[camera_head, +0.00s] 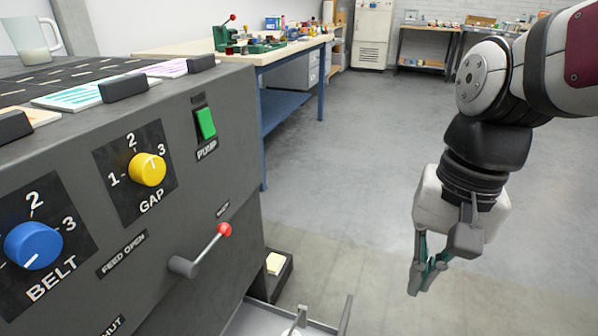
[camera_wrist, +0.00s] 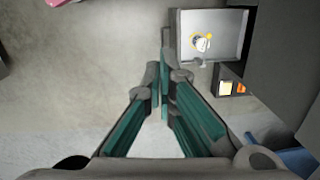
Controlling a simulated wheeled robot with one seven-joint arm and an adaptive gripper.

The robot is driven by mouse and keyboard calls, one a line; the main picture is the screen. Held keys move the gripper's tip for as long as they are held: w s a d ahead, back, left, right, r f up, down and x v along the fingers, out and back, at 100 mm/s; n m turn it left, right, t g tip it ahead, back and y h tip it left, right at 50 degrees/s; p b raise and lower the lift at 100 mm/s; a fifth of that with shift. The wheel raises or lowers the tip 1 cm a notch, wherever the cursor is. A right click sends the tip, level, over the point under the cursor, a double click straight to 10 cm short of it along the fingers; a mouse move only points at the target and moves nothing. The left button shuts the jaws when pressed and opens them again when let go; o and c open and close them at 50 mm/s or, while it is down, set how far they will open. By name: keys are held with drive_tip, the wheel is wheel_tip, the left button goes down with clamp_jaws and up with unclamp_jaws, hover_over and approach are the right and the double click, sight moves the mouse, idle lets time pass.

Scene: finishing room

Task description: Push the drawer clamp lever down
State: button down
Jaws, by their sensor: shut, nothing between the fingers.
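A lever with a red ball knob (camera_head: 225,230) sticks out from a grey hub on the front of the dark grey machine (camera_head: 150,225). It slants up to the right. A small label above it is too small to read. It is the only full lever I see; I cannot tell whether it is the drawer clamp lever. My gripper (camera_head: 418,284) hangs over open floor, well right of the lever and apart from it. Its fingers are shut and empty, pointing down. The fingers (camera_wrist: 163,72) also show in the wrist view.
An open metal drawer (camera_head: 262,322) juts out below the machine. The wrist view shows the tray (camera_wrist: 226,22) with a small round item inside. A blue BELT knob (camera_head: 34,246), yellow GAP knob (camera_head: 148,169) and green PUMP switch (camera_head: 206,123) sit nearby.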

drive_tip(key=w+a+f+m+y+p, duration=0.1)
drive_tip(key=w+a+f+m+p, duration=0.25)
drive_tip(key=w, duration=0.75)
drive_tip(key=m+g+y+p, duration=0.1)
drive_tip(key=m+g+p, duration=0.1)
drive_tip(key=m+p, duration=0.9)
hover_over(290, 333)
drive_tip(key=w+d+b, duration=0.1)
drive_tip(key=d+b, duration=0.2)
drive_tip(key=d, duration=0.1)
wheel_tip(290, 333, down, 32)
drive_tip(key=m, duration=0.3)
drive_tip(key=b+x, duration=0.2)
drive_tip(key=x, duration=0.5)
drive_tip(key=b+x, duration=0.2)
drive_tip(key=x, duration=0.5)
drive_tip(key=shift+w+a+f, duration=0.15)
drive_tip(key=shift+w+a, duration=0.05)
drive_tip(key=b+x, duration=0.2)
drive_tip(key=x, duration=0.2)
drive_tip(key=shift+s+d+f+b, duration=0.2)
drive_tip(key=shift+s+d+b, duration=0.05)
drive_tip(key=shift+s+b, duration=0.15)
drive_tip(key=shift+r, duration=0.15)
